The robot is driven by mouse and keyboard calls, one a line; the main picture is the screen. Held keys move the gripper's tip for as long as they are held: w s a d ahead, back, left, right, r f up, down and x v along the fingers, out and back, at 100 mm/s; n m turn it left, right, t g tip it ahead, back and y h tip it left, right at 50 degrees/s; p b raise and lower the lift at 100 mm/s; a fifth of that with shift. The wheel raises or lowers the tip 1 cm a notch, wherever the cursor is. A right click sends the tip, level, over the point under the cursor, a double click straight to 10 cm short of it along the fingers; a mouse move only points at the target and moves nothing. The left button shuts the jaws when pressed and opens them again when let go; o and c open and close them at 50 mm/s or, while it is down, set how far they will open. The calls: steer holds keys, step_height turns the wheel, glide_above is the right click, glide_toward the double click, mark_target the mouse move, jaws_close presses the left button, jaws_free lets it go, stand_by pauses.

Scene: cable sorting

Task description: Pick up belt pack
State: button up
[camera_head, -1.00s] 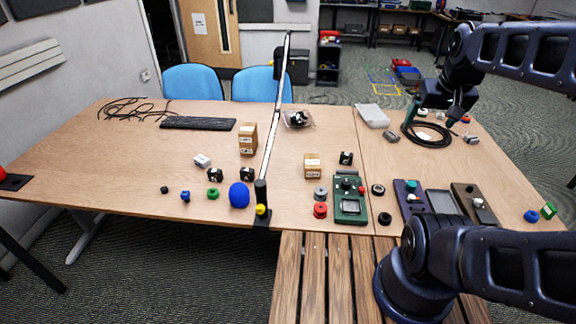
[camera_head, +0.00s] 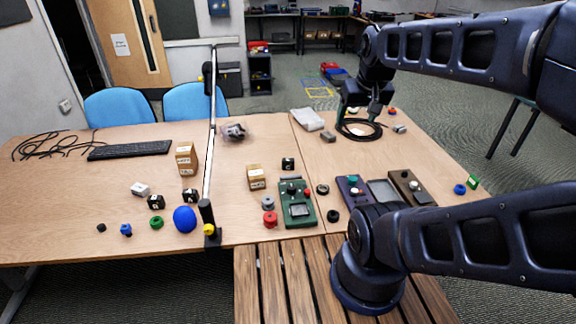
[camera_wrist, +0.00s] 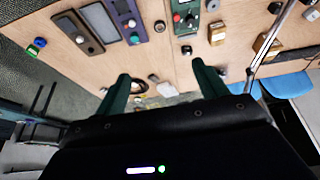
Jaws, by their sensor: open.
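My gripper (camera_wrist: 163,85) is open and empty, with its two green fingers apart in the wrist view. In the head view, my gripper (camera_head: 360,106) is above the far right of the table, by the coiled black cable (camera_head: 359,128). I cannot tell for sure which thing is the belt pack. The box-like devices are a green one with a small screen (camera_head: 297,208), a purple-blue one (camera_head: 351,189) and a brown one (camera_head: 409,187), all near the front edge. They also show in the wrist view: green (camera_wrist: 186,16), purple (camera_wrist: 127,20), brown (camera_wrist: 79,33).
A white bar on a post (camera_head: 208,160) crosses the table left of the green device. My arm covers part of the front right.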

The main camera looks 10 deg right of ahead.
steer(key=shift+c, duration=1.3)
